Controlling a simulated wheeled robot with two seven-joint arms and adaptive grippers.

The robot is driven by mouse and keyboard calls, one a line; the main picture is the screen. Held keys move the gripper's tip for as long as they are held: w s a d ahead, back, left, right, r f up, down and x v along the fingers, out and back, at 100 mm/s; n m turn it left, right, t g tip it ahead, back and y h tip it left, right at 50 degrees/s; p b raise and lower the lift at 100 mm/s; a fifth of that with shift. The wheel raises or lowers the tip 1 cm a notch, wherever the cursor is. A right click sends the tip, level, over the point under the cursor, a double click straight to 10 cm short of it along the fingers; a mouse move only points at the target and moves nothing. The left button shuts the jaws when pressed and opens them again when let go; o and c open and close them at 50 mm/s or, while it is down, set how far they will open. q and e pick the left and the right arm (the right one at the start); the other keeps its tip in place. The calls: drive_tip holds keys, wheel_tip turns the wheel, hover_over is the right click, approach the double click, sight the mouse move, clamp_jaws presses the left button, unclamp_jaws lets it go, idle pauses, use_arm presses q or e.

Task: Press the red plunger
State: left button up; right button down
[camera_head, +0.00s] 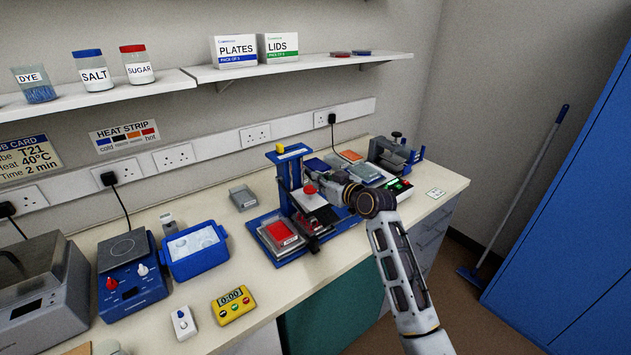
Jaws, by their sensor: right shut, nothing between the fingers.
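A red plunger knob (310,189) shows on the blue pipette stand (284,172) in the head view. My right gripper (312,178) reaches in from the right, shut and empty, with its fingers close to the red knob, at about its height or just above. I cannot tell whether the fingertips touch the knob. The gripper and wrist hide part of the stand's right side. My left gripper is not in view.
A red plate (281,231) lies at the stand's left foot. A blue tub (194,250), a yellow timer (232,305) and a stirrer (130,275) stand to the left. A device with a green display (399,184) stands to the right. The bench front before the stand is clear.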

drive_tip(key=b+v, duration=0.1)
drive_tip(key=v, duration=0.5)
drive_tip(key=shift+s+d, duration=0.15)
drive_tip(key=shift+s, duration=0.15)
drive_tip(key=shift+r, duration=0.1)
idle(0.3)
